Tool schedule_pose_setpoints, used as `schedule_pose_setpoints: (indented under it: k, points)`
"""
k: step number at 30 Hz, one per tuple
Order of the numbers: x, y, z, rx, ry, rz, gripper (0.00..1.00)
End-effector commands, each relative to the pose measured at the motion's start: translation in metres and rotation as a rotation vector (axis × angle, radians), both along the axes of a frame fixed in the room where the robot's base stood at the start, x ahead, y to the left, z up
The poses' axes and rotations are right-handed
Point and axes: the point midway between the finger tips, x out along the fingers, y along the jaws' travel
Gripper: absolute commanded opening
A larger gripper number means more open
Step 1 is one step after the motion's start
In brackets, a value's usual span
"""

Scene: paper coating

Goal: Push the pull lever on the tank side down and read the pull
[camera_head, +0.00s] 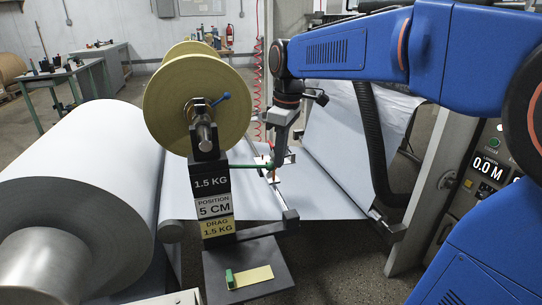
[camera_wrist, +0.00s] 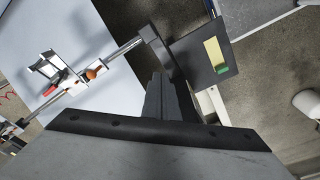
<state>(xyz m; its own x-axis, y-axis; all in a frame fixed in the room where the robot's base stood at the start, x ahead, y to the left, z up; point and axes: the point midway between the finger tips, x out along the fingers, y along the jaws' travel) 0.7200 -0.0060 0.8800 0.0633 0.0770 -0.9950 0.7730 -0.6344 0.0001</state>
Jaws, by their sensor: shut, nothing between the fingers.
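A black post carries stacked signs (camera_head: 213,206) reading "1.5 KG", "POSITION 5 CM" and "DRAG 1.5 KG". A blue-tipped lever (camera_head: 218,103) sits at the hub of the yellow roll (camera_head: 170,110) above it. A thin green rod (camera_head: 248,166) reaches right from the post towards my gripper (camera_head: 277,162). I cannot tell which of these is the pull lever. My gripper is shut and empty, pointing down near the rod's right end; contact is unclear. In the wrist view my dark fingers (camera_wrist: 163,95) are together, beside a metal rail (camera_wrist: 122,50) with an orange knob (camera_wrist: 97,71).
A large white paper roll (camera_head: 90,150) fills the left. Paper web (camera_head: 325,130) runs behind the post. A dark plate (camera_head: 270,248) with a yellow pad (camera_head: 255,276) and green block (camera_head: 230,279) lies in front. A panel (camera_head: 488,168) at right reads "0.0 M".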

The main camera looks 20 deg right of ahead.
Motion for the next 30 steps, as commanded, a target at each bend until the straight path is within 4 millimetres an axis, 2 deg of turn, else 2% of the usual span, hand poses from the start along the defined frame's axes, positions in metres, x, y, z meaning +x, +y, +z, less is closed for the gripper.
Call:
schedule_pose_setpoints:
  k: [4, 13, 17, 20, 30]
  points:
    - [-0.009, -0.011, 0.004, 0.0, 0.0, -0.002, 0.0]
    - [-0.009, -0.011, 0.006, 0.0, 0.0, -0.001, 0.0]
    - [-0.009, -0.011, 0.014, 0.0, -0.001, -0.001, 0.0]
    - [-0.01, -0.013, 0.029, 0.0, -0.003, -0.001, 0.0]
    - [-0.014, -0.018, 0.096, 0.0, -0.003, -0.001, 0.0]
